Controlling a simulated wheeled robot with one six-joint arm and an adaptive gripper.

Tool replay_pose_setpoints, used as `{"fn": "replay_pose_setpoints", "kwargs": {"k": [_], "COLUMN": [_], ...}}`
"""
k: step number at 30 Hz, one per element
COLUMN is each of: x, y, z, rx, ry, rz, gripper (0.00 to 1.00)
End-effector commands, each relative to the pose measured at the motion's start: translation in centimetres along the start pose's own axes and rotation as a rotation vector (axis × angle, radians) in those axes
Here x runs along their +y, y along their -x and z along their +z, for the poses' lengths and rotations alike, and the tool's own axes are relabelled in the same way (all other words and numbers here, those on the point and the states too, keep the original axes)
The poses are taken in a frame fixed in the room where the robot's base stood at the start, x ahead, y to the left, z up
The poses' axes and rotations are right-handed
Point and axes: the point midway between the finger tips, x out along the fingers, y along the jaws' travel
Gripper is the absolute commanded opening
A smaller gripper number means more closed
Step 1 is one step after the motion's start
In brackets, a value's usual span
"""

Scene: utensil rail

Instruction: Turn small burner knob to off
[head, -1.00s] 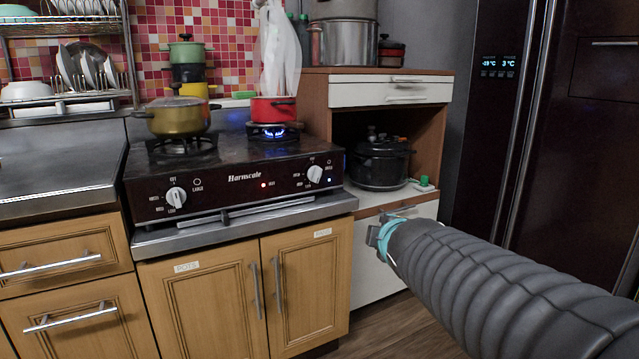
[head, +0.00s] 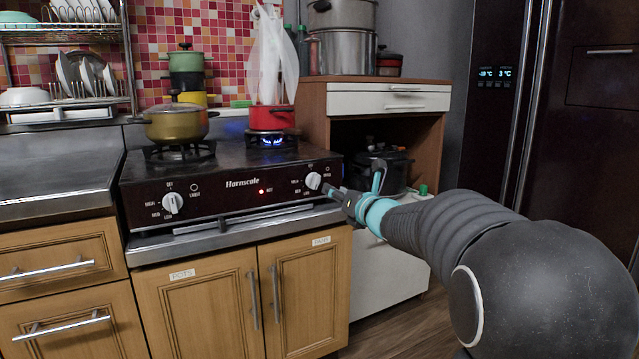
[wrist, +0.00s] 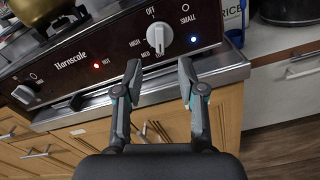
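The small burner knob (head: 314,181) is a white dial on the right of the dark stove front. In the wrist view the knob (wrist: 159,38) sits beside the "SMALL" label, with "OFF" above it. Its grip stands near upright, the lower end near MED and LOW. A blue flame (head: 272,141) burns under the red pot (head: 272,118). My gripper (head: 350,186) is in front of the stove's right end. In the wrist view my gripper (wrist: 160,72) is open and empty, fingers spread below the knob, one to each side, apparently not touching it.
The large burner knob (head: 172,204) is at the stove's left, below a gold pot (head: 177,122). A metal ledge (head: 240,228) runs under the stove front. A wooden cabinet (head: 312,105) stands to the right.

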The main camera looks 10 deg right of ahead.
Motion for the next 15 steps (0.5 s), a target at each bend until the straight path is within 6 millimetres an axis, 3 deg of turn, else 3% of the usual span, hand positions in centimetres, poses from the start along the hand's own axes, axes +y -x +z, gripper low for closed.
{"fn": "replay_pose_setpoints", "kwargs": {"k": [6,15], "x": [0.1,0.1], "y": [-4.3,-8.3], "z": [-0.1,0.0], "rx": [0.002,0.001], "ry": [-0.003,-0.002], "rz": [0.001,-0.001], "gripper": [0.4,0.4]}}
